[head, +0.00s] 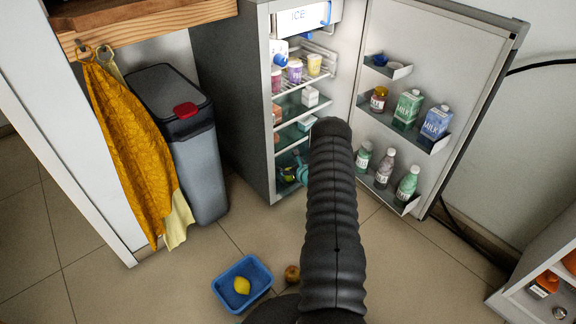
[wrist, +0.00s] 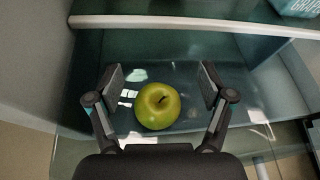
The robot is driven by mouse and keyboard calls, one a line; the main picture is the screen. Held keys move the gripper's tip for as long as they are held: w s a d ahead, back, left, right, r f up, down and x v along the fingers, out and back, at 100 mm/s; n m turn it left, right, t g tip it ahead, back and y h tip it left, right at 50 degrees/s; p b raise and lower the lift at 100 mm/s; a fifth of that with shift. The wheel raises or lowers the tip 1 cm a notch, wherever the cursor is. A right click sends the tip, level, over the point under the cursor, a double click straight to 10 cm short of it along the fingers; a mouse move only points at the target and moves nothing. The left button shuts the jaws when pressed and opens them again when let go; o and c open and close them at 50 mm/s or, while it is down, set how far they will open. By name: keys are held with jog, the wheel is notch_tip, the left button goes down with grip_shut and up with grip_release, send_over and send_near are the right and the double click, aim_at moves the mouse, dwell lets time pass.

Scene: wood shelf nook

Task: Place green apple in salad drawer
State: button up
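A green apple (wrist: 158,106) is in the wrist view, low in the fridge, resting in what looks like the clear salad drawer (wrist: 180,72). My gripper (wrist: 162,82) is open, with one finger on each side of the apple. Gaps show between the apple and both finger pads. In the head view my arm covers most of the lower fridge, so the apple is hidden there. Only a bit of the gripper shows beside the arm at the bottom of the fridge.
The fridge door (head: 452,62) stands open to the right, with bottles and cartons in its racks. A shelf edge (wrist: 200,23) runs above the gripper. A blue tub (head: 228,297) with a lemon and an onion-like item (head: 292,273) are on the floor. A grey bin (head: 197,160) stands left.

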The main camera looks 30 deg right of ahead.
jog(key=shift+s+f, duration=0.4)
jog(key=shift+f, duration=0.3)
jog(key=shift+r+p, duration=0.55)
jog(key=shift+p, duration=0.3)
jog(key=v, duration=1.1)
jog(key=shift+s+r+p, duration=0.15)
jog(key=shift+r+p, duration=0.15)
jog(key=shift+r, duration=0.25)
